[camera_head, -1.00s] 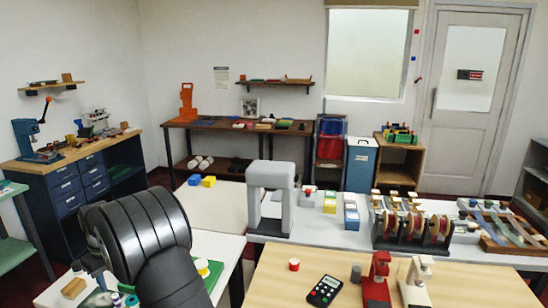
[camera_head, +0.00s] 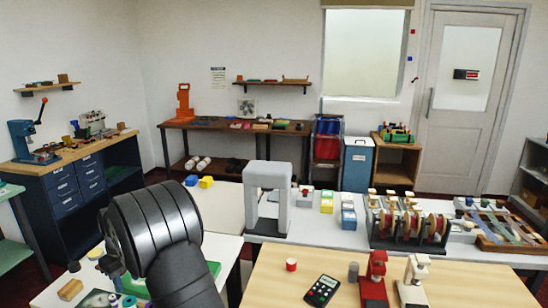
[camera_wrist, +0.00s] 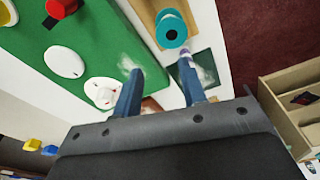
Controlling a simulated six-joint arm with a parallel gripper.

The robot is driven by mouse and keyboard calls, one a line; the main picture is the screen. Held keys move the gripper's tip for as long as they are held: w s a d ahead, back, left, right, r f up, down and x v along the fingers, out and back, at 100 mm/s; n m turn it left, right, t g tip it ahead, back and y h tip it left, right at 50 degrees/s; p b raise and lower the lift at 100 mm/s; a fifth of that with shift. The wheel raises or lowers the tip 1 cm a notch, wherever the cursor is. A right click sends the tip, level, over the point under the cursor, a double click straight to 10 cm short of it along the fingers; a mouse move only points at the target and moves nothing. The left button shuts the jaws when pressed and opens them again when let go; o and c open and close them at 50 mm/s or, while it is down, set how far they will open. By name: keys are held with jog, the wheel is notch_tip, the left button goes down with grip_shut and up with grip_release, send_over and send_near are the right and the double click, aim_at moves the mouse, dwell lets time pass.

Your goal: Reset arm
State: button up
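In the wrist view my gripper (camera_wrist: 158,88) shows two blue fingers set well apart, with a clear gap between them. Nothing is held between the tips. The fingers point over a work surface with a green mat (camera_wrist: 95,45) and a teal spool (camera_wrist: 171,30). A small brown thing shows partly behind the fingers, low in the gap; I cannot tell what it is. In the head view my black arm stands at the lower left and its gripper end is hidden.
White round pieces (camera_wrist: 65,62) and a red piece (camera_wrist: 61,7) lie on the mat. A beige open box (camera_wrist: 290,95) stands at right in the wrist view. In the head view a grey arch (camera_head: 268,180) stands right of my arm, and a wooden table (camera_head: 440,280) fills the front right.

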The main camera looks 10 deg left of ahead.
jog(key=w+d+r+m, duration=0.1)
jog(key=w+d+m, duration=0.2)
jog(key=w+d, duration=0.5)
jog(key=w+d+r+m, duration=0.1)
jog(key=w+d+m, duration=0.25)
jog(key=d, duration=0.75)
jog(key=w+d+m, duration=0.2)
jog(key=w+d, duration=0.5)
jog(key=d, duration=0.3)
jog(key=w+d+f+m+h, duration=0.1)
jog(key=d+m, duration=0.9)
jog(key=d, duration=2.1)
jog(key=shift+w+d+t+h, duration=0.3)
jog(key=shift+w+t+h, duration=0.1)
jog(key=shift+w, duration=0.1)
jog(key=shift+f, duration=0.1)
